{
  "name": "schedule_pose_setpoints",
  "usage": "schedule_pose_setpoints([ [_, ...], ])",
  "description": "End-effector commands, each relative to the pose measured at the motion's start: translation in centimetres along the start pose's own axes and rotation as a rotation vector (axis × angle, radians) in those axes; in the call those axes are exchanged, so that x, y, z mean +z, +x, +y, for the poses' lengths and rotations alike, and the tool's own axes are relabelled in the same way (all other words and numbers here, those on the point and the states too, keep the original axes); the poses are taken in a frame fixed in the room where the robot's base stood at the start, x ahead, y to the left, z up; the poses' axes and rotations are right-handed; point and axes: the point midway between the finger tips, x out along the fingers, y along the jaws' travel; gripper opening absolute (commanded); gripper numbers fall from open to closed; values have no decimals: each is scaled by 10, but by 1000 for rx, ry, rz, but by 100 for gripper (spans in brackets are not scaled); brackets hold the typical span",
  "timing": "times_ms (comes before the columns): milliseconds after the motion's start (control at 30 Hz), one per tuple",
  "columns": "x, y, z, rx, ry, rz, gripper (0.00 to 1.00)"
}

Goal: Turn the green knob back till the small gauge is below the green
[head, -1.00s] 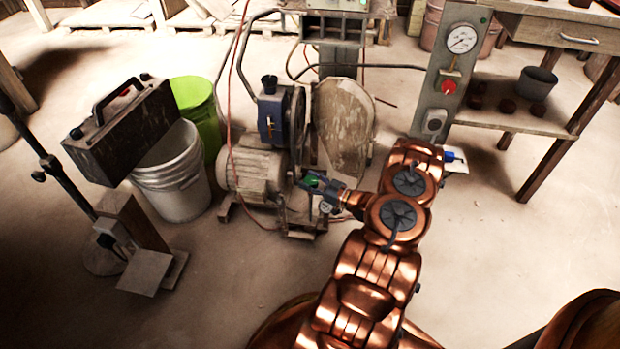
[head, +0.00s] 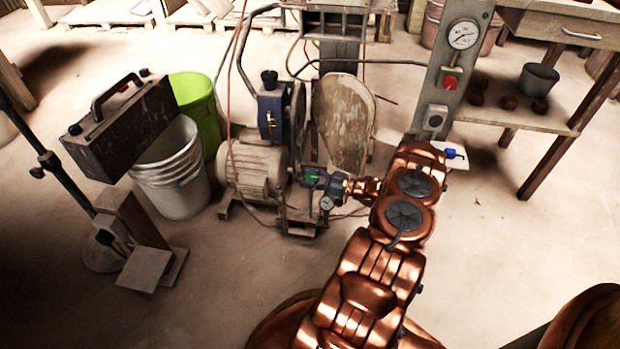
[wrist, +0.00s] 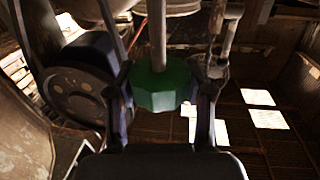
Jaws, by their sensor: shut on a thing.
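The green knob (wrist: 161,86) sits on a grey stem in the middle of the wrist view, between the two dark fingers of my gripper (wrist: 163,88). The gripper is shut on it. In the head view the knob (head: 312,176) shows as a small green patch at the gripper's tip, low beside the motor. A small round gauge (head: 326,203) is just below the gripper there. Its face is too small to read, and I see no gauge face in the wrist view.
A dusty motor (head: 258,172) and a flywheel stand left of the gripper. A large white-faced gauge (head: 463,35) and a red knob (head: 449,83) are on the grey post at the right. A white bucket (head: 172,190) stands at the left. The floor in front is clear.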

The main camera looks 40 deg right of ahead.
Motion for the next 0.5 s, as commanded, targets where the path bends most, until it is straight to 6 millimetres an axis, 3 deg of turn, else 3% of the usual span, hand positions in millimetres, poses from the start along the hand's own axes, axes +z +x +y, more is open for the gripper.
schedule_pose_setpoints([
  [67, 0, 0, -1, -2, 2, -1, 17],
  [100, 0, 0, -1, -2, 2, -1, 53],
  [333, 0, 0, 0, -1, 1, -1, 77],
  [500, 0, 0, 0, 0, 0, 0, 78],
])
